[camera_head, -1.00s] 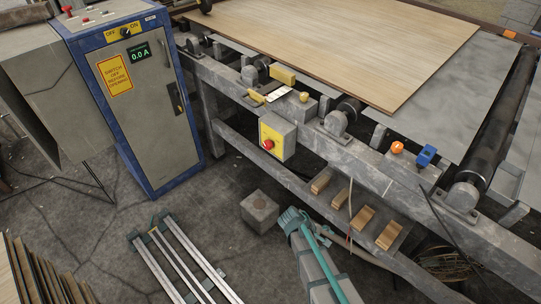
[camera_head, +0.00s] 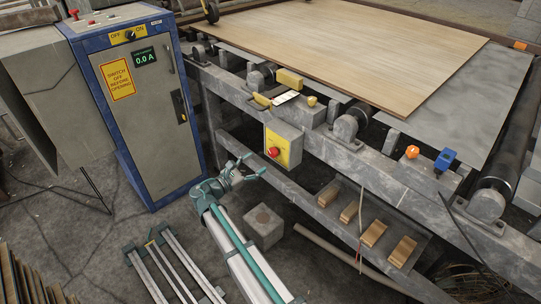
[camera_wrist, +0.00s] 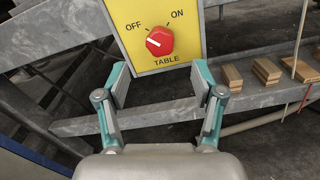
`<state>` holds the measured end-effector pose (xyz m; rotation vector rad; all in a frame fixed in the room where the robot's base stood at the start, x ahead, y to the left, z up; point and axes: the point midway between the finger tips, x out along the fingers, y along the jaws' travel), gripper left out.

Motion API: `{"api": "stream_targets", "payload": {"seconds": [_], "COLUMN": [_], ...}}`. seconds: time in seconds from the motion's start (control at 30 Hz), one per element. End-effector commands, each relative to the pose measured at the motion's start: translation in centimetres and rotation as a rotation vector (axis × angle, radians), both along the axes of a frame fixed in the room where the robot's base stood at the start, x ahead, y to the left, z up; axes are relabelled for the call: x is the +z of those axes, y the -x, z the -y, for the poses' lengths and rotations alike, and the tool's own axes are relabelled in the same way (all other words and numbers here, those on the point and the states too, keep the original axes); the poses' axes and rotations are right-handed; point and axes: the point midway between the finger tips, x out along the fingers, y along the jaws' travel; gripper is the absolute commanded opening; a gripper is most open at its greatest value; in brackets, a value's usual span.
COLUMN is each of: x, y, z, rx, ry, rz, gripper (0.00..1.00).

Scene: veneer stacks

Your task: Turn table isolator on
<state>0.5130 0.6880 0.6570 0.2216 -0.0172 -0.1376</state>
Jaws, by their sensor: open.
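The table isolator is a red rotary knob (camera_wrist: 159,41) on a yellow plate (camera_wrist: 148,12) marked OFF, ON and TABLE in the wrist view. The knob's white mark points left, towards OFF. In the head view the isolator box (camera_head: 283,146) is fixed to the side of the grey table frame, its red knob (camera_head: 273,152) facing out. My gripper (camera_wrist: 161,83) is open and empty, with its fingertips just below the plate and apart from the knob. In the head view my gripper (camera_head: 250,164) is below and left of the box.
A blue-edged cabinet (camera_head: 150,110) with its own OFF/ON switch and a 0.0 A display stands at left. A stone-like block (camera_head: 263,228) is on the floor. Wooden blocks (camera_head: 350,211) lie on the lower beam. A veneer sheet (camera_head: 350,50) covers the table.

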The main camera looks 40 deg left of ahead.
Motion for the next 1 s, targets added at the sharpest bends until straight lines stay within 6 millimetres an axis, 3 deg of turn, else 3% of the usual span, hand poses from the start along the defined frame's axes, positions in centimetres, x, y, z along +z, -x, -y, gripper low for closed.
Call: {"api": "stream_targets", "payload": {"seconds": [0.2,0.4,0.6,0.9,1.0], "x": [-0.1,-0.1,-0.1,-0.1,-0.1], "y": [-4.0,-6.8,-8.0,-8.2,-8.1], "z": [0.5,0.9,1.1,1.2,1.2], "rx": [-0.002,-0.002,0.0,0.0,0.0], "ry": [-0.001,-0.002,-0.002,-0.002,-0.002], "rz": [0.0,0.0,-0.001,-0.002,-0.002], "gripper": [0.68,0.68,0.68,0.68,0.51]}}
